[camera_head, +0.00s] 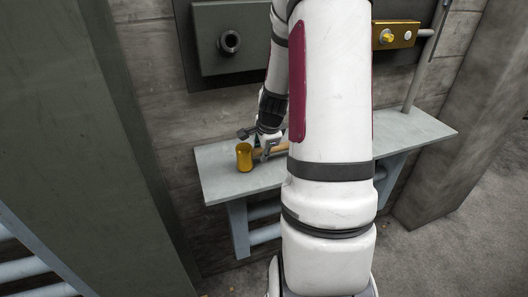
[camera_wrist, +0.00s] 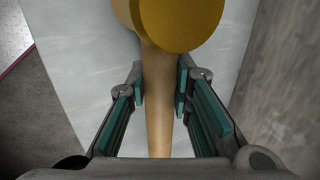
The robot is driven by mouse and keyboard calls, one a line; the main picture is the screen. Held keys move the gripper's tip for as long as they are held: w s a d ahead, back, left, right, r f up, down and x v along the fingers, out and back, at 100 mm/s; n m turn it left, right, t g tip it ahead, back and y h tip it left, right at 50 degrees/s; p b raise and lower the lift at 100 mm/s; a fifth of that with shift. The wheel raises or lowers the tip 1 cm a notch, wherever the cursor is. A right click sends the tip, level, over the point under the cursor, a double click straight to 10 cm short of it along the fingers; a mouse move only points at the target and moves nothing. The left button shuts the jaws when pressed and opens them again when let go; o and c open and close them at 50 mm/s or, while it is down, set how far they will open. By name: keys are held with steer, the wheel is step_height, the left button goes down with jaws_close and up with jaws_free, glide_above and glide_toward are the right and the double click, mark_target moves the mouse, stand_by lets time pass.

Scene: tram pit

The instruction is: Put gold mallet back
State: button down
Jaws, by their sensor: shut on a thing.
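The gold mallet shows in the head view with its gold head (camera_head: 244,157) at the left part of a grey shelf (camera_head: 225,182) and its wooden handle pointing right. In the wrist view, the gold head (camera_wrist: 182,22) is at the top and the tan handle (camera_wrist: 158,115) runs down between the fingers. My gripper (camera_wrist: 160,85) is shut on the handle just below the head; it also shows in the head view (camera_head: 266,148). I cannot tell whether the mallet touches the shelf. My arm hides the shelf's middle.
A grey box with a round dark knob (camera_head: 229,42) is on the wall above the shelf. A brass-coloured box (camera_head: 394,35) is on the wall at upper right. The shelf's right part (camera_head: 415,132) is clear. Concrete pillars stand at both sides.

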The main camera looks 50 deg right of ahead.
steer(key=shift+f, duration=0.25)
steer(key=c, duration=1.4)
jaws_free()
steer(key=shift+f, duration=0.1)
steer(key=shift+c, duration=0.2)
steer(key=shift+f, duration=0.15)
steer(key=s+d+b+v, duration=0.1)
steer(key=v, duration=1.3)
steer(key=w+a+r+n+t+y, duration=0.1)
steer(key=a+r+n, duration=0.4)
steer(key=a, duration=0.5)
steer(key=w+a+r+n, duration=0.1)
steer(key=a+r+n, duration=0.2)
steer(key=a+n, duration=0.6)
steer(key=s+a+r+n+y, duration=0.1)
steer(key=s+a+r+n, duration=0.2)
steer(key=s+a+n, duration=0.6)
steer(key=a+n, duration=0.1)
steer(key=a, duration=0.3)
steer(key=shift+t, duration=0.3)
